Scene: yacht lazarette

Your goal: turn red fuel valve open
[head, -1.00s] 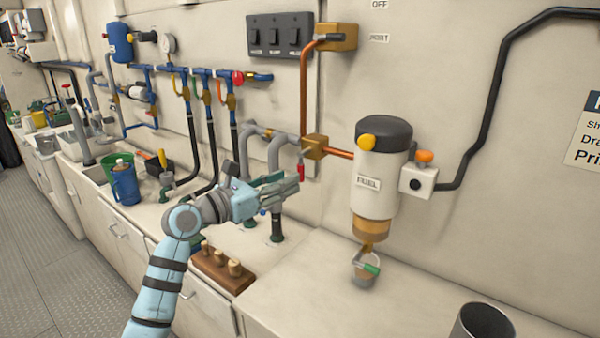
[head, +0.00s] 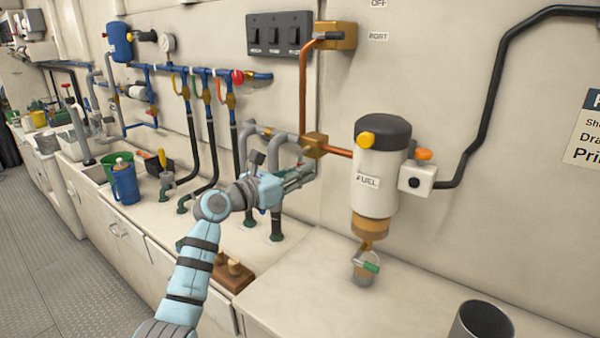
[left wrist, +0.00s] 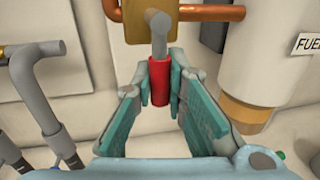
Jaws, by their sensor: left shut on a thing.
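The red fuel valve handle (left wrist: 159,82) hangs down on a grey lever from the brass valve body (left wrist: 153,18) in the left wrist view. My left gripper (left wrist: 160,88) is shut on the red handle, with a teal finger pad on either side of it. In the head view the brass valve body (head: 315,144) sits on the copper pipe left of the fuel filter. My left gripper (head: 308,172) is just below it and hides the red handle there. My right gripper is not in view.
The white fuel filter (head: 378,185) with a metal cup (head: 364,268) under it stands right of the valve. Grey bent pipes (head: 276,160) rise close to my left gripper. A wooden block with pegs (head: 231,275) lies on the counter. The counter's front right is mostly clear.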

